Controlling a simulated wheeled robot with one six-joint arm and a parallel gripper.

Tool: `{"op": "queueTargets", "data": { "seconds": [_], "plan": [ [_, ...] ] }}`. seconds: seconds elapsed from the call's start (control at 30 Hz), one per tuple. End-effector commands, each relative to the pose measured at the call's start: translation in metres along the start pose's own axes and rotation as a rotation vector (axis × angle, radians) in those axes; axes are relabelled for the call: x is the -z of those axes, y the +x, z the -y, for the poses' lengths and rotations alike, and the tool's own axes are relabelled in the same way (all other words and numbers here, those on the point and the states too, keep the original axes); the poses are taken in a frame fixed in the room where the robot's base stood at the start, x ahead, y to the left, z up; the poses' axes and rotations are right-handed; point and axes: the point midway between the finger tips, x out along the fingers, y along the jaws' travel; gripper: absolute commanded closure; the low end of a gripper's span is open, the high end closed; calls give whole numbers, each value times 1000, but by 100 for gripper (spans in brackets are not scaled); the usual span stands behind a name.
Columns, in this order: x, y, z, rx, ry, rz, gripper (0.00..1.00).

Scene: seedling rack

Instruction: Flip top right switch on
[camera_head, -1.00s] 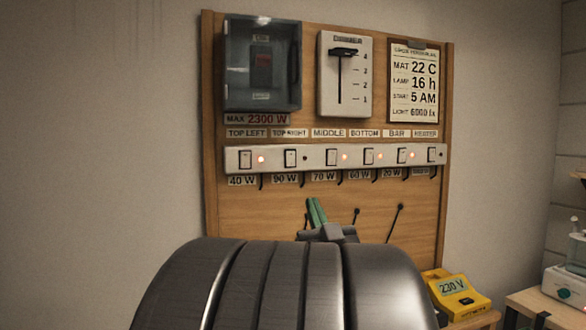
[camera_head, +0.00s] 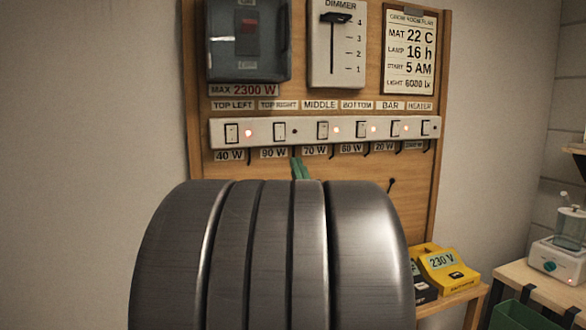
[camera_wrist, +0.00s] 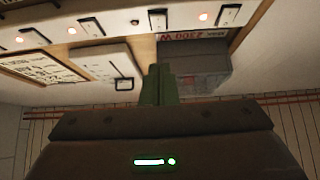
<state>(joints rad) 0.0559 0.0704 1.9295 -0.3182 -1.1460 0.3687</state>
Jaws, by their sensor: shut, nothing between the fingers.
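The top right switch (camera_head: 278,131) is a white rocker on the white switch strip (camera_head: 262,131), under the TOP RIGHT label (camera_head: 279,104) and above the 90 W label (camera_head: 273,153). Its lamp (camera_head: 295,131) is dark. In the wrist view the same switch (camera_wrist: 158,20) is at the top middle, with its dark lamp beside it. My gripper (camera_head: 299,168) has green fingers, shut and empty, just below the strip near the 90 W and 70 W labels. In the wrist view the fingertips (camera_wrist: 158,72) point toward the switch, with a visible gap. My grey arm hides the gripper's lower part.
The top left switch (camera_head: 231,133) and the middle switch (camera_head: 322,130) flank it, both with lit lamps. A grey breaker box (camera_head: 220,62) and a dimmer (camera_head: 350,60) are above. A yellow meter (camera_head: 445,268) stands at lower right. Hooks and cables hang below the strip.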

Motion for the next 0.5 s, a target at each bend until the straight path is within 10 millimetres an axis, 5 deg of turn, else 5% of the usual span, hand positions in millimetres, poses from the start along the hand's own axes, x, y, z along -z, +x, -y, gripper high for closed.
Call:
{"op": "queueTargets", "data": {
  "seconds": [0.3, 0.5],
  "plan": [
    [2, 73, 1, 2, 1, 0, 100],
    [-19, 88, 0, 0, 2, 1, 100]
  ]
}}
